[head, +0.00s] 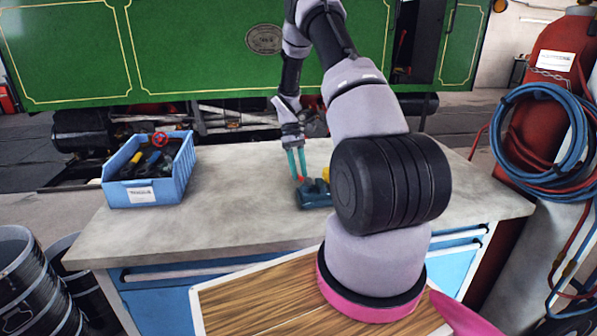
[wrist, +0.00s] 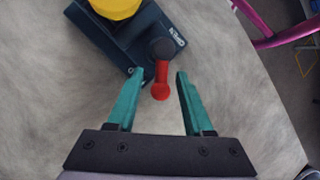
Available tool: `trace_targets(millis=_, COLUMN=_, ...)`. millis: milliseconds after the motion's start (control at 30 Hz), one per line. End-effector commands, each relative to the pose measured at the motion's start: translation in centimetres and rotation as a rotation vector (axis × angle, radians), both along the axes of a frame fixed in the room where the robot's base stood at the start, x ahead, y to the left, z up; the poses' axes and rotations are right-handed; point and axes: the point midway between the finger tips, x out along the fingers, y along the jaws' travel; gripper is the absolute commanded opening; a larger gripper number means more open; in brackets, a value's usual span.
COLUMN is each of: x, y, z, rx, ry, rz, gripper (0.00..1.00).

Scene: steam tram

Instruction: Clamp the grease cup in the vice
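The dark blue vice (head: 314,197) stands on the workbench, partly hidden by my arm in the head view. It also shows at the upper left of the wrist view (wrist: 112,38). A yellow round thing, seemingly the grease cup (wrist: 116,7), sits at the vice, cut off by the wrist view's top edge; a bit of yellow shows in the head view (head: 326,174). The vice's red handle (wrist: 161,80) sticks out from a black pivot. My gripper (wrist: 160,72) is open, its green fingers on either side of the handle with gaps at both sides. It points down in the head view (head: 297,179).
A blue bin (head: 150,192) of mixed tools stands at the bench's left end. The grey bench top (head: 230,205) between bin and vice is clear. A red gas cylinder (head: 555,110) and coiled blue hoses stand at the right. Dark drums stand at lower left.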

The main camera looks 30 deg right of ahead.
Motion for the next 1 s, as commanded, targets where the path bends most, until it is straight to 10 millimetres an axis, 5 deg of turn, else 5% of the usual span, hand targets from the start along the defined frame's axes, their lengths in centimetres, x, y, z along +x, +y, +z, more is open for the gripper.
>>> trace_targets(millis=367, x=0.5, y=0.1, z=1.0, rx=0.0, ry=-0.002, rz=0.001, gripper=0.51)
trace_targets(millis=800, x=4.0, y=0.1, z=8.3, rx=0.0, ry=-0.003, rz=0.001, gripper=0.51)
trace_targets(millis=1000, x=4.5, y=0.1, z=9.7, rx=0.0, ry=0.0, rz=0.001, gripper=0.51)
